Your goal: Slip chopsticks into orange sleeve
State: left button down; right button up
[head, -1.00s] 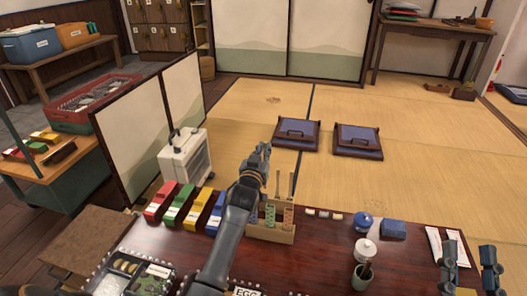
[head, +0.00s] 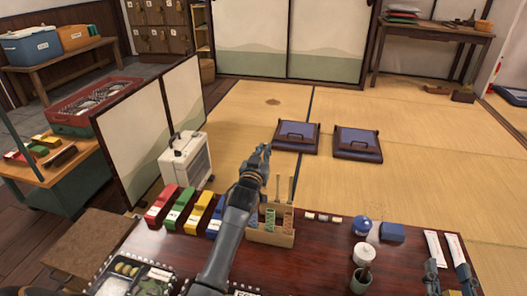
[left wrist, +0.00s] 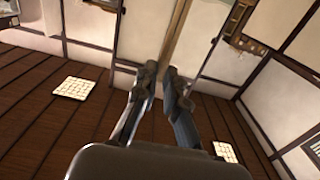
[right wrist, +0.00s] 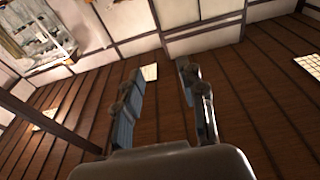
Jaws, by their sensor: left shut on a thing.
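A wooden holder (head: 270,239) on the dark table carries a green sleeve (head: 269,217) and an orange sleeve (head: 287,220), both upright. Thin sticks rise at the holder, one pale stick (head: 290,189) above the orange sleeve. My left gripper (head: 263,156) is above and left of the holder, with my arm hiding part of it. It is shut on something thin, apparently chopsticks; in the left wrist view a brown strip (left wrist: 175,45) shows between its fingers. My right gripper (head: 449,279) is open and empty at the table's lower right.
Red (head: 162,204), green (head: 180,211), yellow (head: 198,213) and blue boxes stand left of the holder. A cup (head: 361,281), a white-lidded jar (head: 364,254), a blue round pot (head: 361,226), a blue block (head: 391,232) and white packets (head: 436,248) are to the right. Bento trays (head: 140,275) lie at front left.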

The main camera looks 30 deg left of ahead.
jog(key=shift+s+d+f+g+h+p, duration=0.95)
jog(key=shift+s+f+g, duration=0.75)
jog(key=shift+f+g, duration=1.5)
jog(key=shift+s+d+f+g+h+p, duration=0.85)
jog(key=shift+s+f+g, duration=1)
jog(key=shift+f, duration=2.55)
jog(key=s+d+f+g+h+p, duration=0.1)
jog(key=s+d+f+g+p, duration=0.2)
jog(key=s, duration=0.6)
jog(key=g, duration=0.2)
jog(key=shift+s+d+m+g, duration=0.25)
jog(key=shift+d+m+g, duration=0.05)
jog(key=shift+m+g, duration=0.1)
jog(key=shift+d, duration=0.1)
